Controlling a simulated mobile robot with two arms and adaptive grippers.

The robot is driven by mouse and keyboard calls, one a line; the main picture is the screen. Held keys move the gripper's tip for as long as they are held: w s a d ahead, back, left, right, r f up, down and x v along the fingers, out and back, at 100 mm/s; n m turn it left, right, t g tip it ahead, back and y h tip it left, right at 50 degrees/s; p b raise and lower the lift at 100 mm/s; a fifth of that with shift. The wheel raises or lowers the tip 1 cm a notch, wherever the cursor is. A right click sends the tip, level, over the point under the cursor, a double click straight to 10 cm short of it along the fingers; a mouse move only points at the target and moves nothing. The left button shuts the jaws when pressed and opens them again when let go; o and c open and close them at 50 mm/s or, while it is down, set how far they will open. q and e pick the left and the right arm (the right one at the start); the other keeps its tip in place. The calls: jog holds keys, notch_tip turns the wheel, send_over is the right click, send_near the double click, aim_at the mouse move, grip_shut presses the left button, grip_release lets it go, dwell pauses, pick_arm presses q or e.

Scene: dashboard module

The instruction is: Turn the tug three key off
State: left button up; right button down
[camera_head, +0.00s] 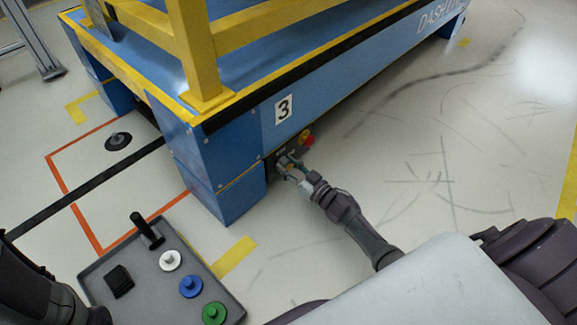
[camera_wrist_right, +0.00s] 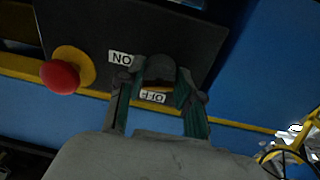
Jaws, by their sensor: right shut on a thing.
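The tug (camera_head: 230,195) is a blue cart with yellow rails and a "3" label. My right gripper (camera_head: 287,164) is at the dark control panel low on its side, below the label. In the right wrist view, the two fingers of this gripper (camera_wrist_right: 159,88) are closed on the dark grey key (camera_wrist_right: 160,67) on the panel (camera_wrist_right: 100,30). An "ON" label (camera_wrist_right: 120,58) and an "OFF" label (camera_wrist_right: 153,97) appear upside down beside the key. The fingers hide part of the key, and its exact angle is hard to tell. My left gripper is out of view.
A red push button (camera_wrist_right: 60,75) on a yellow collar sits beside the key; it also shows in the head view (camera_head: 308,140). A grey tray (camera_head: 140,290) with white, blue and green knobs is at lower left. The floor right of the tug is clear.

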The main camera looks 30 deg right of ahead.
jog(key=n, duration=0.3)
jog(key=shift+n, duration=0.4)
jog(key=n, duration=0.3)
jog(key=shift+f+n+b, duration=0.1)
jog(key=shift+n+b, duration=0.2)
jog(key=shift+n, duration=0.1)
jog(key=n, duration=0.4)
jog(key=shift+n+y+b, duration=0.3)
jog(key=shift+y+b, duration=0.1)
jog(key=shift+n+b, duration=0.35)
jog(key=shift+n, duration=1.55)
jog(key=c, duration=1.9)
grip_release()
jog(key=o, duration=1.2)
jog(key=shift+c, duration=0.2)
jog(key=v, duration=1.2)
jog(key=shift+d, duration=0.15)
jog(key=shift+f, duration=0.1)
